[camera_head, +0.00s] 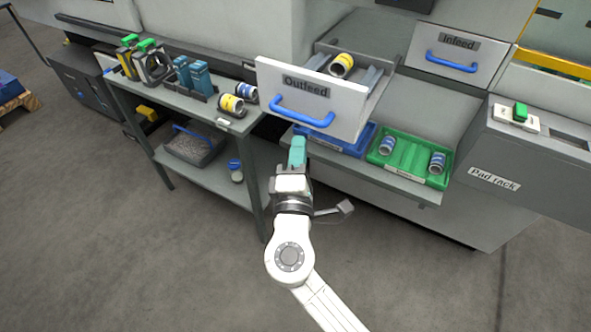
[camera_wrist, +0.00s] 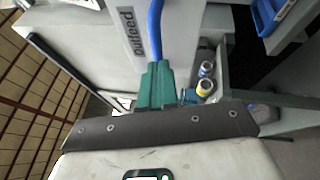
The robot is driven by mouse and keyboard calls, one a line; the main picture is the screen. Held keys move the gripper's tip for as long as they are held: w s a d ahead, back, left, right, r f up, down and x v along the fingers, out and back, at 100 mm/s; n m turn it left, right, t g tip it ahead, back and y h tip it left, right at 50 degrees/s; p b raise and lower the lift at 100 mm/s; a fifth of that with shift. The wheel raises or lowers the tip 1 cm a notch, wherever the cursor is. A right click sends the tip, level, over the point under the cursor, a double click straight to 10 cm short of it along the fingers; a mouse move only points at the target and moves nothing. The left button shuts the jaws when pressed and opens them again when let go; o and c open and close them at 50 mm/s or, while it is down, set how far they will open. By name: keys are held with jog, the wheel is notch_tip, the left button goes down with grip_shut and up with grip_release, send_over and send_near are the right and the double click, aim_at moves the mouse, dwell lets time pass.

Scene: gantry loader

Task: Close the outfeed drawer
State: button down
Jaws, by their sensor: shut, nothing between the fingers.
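The outfeed drawer (camera_head: 350,92) stands pulled out of the machine, with its white front facing me. It carries the label "Outfeed" and a blue handle (camera_head: 301,112). A yellow-banded cylinder (camera_head: 341,65) lies inside it. My gripper (camera_head: 297,148), with teal fingers, is shut and empty, just below the drawer front and its handle in the head view. In the wrist view the shut fingers (camera_wrist: 157,82) point at the drawer front (camera_wrist: 172,35), close to the lower end of the handle (camera_wrist: 155,25). I cannot tell whether they touch it.
A side table (camera_head: 180,105) with tools and cylinders stands left of the drawer. A shelf below holds a blue tray (camera_head: 352,143) and a green tray (camera_head: 408,158) with cylinders. The infeed drawer (camera_head: 456,54) at right is shut. Floor in front is clear.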

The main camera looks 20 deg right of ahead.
jog(key=d, duration=0.3)
jog(key=shift+w+d+r, duration=0.2)
jog(key=shift+w+r, duration=0.15)
jog(key=shift+r, duration=0.05)
